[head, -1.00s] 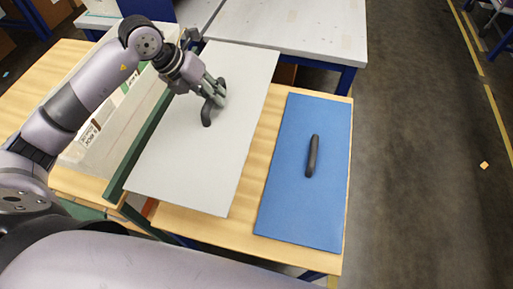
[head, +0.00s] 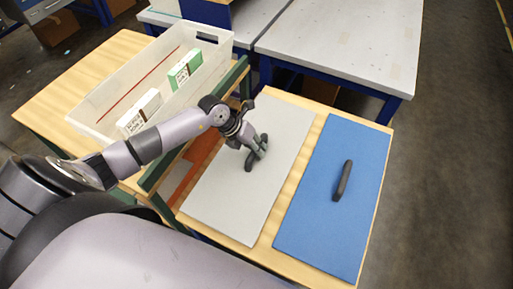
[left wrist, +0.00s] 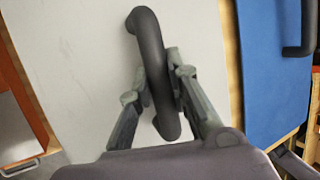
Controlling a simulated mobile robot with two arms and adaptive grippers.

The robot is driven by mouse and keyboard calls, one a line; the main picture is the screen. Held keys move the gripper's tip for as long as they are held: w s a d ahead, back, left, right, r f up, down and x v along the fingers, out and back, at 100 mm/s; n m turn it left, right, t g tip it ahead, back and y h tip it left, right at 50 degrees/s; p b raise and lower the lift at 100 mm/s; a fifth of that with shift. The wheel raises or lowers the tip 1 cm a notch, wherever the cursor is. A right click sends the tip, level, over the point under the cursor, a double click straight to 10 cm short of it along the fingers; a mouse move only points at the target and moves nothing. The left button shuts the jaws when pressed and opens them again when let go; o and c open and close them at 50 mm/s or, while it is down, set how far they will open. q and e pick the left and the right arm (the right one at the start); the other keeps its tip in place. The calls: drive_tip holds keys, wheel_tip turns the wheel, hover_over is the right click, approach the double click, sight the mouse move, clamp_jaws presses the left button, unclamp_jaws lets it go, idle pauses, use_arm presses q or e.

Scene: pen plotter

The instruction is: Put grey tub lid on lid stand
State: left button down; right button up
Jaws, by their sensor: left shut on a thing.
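The grey tub lid (head: 220,190) is a flat light-grey panel with a black bar handle (head: 250,160). My left gripper (head: 257,150) is shut on this handle. In the left wrist view the two fingers (left wrist: 158,90) sit on either side of the handle, and the grey lid (left wrist: 75,60) fills the background. The lid lies roughly level beside the blue lid; I cannot tell whether it is resting or held slightly up. I cannot clearly make out the lid stand; the lid hides what is under it. My right gripper is not in view.
A blue lid (head: 320,225) with a black handle lies on the right of the wooden top. A translucent bin (head: 105,90) holding white and green boxes stands at left. A green rail (head: 165,165) and orange surface (head: 203,150) lie between. Grey tables (head: 345,45) stand behind.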

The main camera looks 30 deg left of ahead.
use_arm(q)
drive_tip(key=shift+f, duration=0.4)
drive_tip(key=c, duration=1.5)
unclamp_jaws()
drive_tip(key=shift+r, duration=0.1)
drive_tip(key=v, duration=1.2)
drive_tip(key=shift+b, duration=0.4)
